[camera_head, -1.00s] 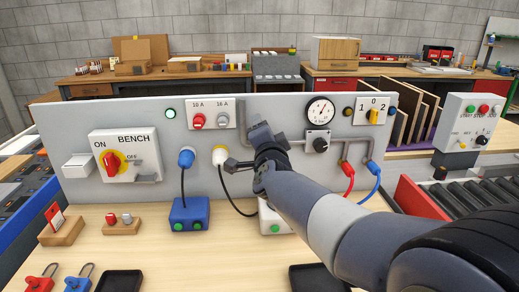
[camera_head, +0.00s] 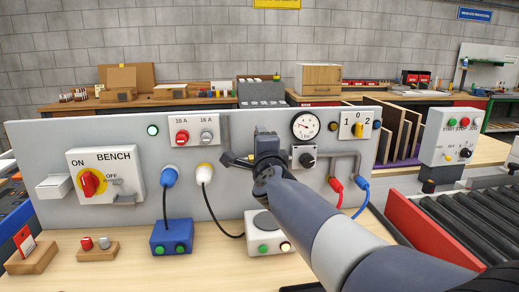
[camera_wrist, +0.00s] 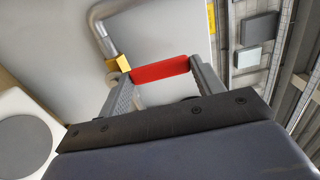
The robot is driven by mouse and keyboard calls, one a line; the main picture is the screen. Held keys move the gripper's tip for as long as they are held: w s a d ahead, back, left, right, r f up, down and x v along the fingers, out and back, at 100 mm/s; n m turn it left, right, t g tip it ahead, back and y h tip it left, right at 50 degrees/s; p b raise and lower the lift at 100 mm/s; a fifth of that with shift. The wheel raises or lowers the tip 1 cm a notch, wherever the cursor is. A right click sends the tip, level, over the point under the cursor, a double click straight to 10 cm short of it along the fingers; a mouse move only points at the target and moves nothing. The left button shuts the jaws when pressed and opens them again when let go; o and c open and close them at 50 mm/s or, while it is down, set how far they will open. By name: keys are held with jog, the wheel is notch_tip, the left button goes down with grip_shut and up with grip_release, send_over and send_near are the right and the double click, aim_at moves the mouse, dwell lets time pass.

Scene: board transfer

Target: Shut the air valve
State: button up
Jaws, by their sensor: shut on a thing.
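The air valve shows in the wrist view as a red handle (camera_wrist: 160,70) near a brass fitting (camera_wrist: 119,64) at the end of a bent grey pipe (camera_wrist: 104,38). My gripper (camera_wrist: 164,76) is shut on the red handle, which spans between its two fingers. In the head view my gripper (camera_head: 243,150) is at the front of the grey board, left of the gauge, and its body and the arm hide the valve. Whether the valve is open or shut cannot be told.
The grey board (camera_head: 60,140) also carries a red BENCH switch (camera_head: 90,182), a pressure gauge (camera_head: 305,125), a black knob (camera_head: 307,160) and blue and white plugs with cables. A blue box (camera_head: 172,237) and a white box (camera_head: 262,233) stand on the bench below.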

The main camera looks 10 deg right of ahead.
jog(key=o, duration=1.4)
jog(key=s+p, duration=0.2)
jog(key=s, duration=0.8)
jog(key=shift+s, duration=0.4)
jog(key=w+b, duration=0.2)
jog(key=w, duration=0.8)
jog(key=shift+w, duration=0.4)
